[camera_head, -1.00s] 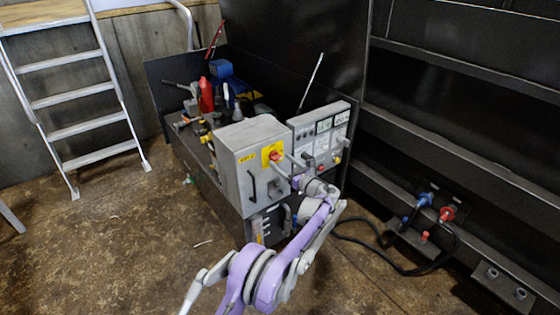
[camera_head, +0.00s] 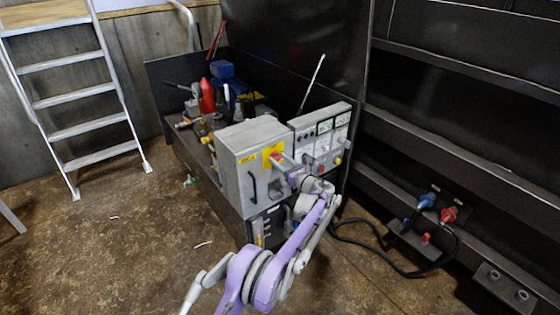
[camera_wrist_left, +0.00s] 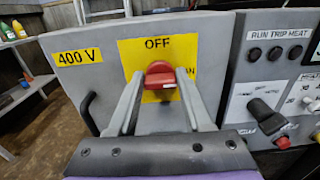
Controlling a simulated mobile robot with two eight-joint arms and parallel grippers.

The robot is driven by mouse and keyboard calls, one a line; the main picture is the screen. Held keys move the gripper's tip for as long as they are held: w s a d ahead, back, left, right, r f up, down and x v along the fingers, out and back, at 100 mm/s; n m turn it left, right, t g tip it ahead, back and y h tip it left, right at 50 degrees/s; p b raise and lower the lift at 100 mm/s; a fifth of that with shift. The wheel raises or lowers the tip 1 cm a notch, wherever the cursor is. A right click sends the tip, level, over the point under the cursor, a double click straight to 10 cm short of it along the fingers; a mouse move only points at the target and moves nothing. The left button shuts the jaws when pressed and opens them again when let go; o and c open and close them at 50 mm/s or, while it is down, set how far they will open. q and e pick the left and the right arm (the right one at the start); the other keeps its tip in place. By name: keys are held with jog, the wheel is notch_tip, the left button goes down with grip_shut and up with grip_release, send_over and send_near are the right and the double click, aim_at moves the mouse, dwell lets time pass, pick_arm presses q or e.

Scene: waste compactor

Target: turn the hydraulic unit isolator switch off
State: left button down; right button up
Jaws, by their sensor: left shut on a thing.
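The isolator switch is a red rotary knob (camera_wrist_left: 160,80) on a yellow plate marked OFF, with part of an ON label at its right, on the front of a grey box (camera_head: 236,165) marked 400 V. My left gripper (camera_wrist_left: 158,85) is at the knob, one finger on each side, shut on it. The white mark on the knob lies nearly level, slightly tilted. My right gripper is not in view.
A control panel (camera_head: 322,135) with gauges and buttons adjoins the box on the right. A black handle (camera_head: 252,186) is on the box front. Tools and bottles lie on the bench behind. A ladder (camera_head: 75,100) stands at left; cables and hose couplings (camera_head: 427,200) are at right.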

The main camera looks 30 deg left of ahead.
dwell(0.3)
pick_arm(q)
jog(key=n, duration=0.4)
jog(key=shift+s, duration=0.1)
jog(key=n, duration=0.4)
jog(key=shift+s+f, duration=0.1)
jog(key=n, duration=0.9)
jog(key=shift+f+n+p, duration=0.15)
jog(key=shift+n+p, duration=0.15)
jog(key=shift+n, duration=0.1)
jog(key=shift+c, duration=1.6)
grip_release()
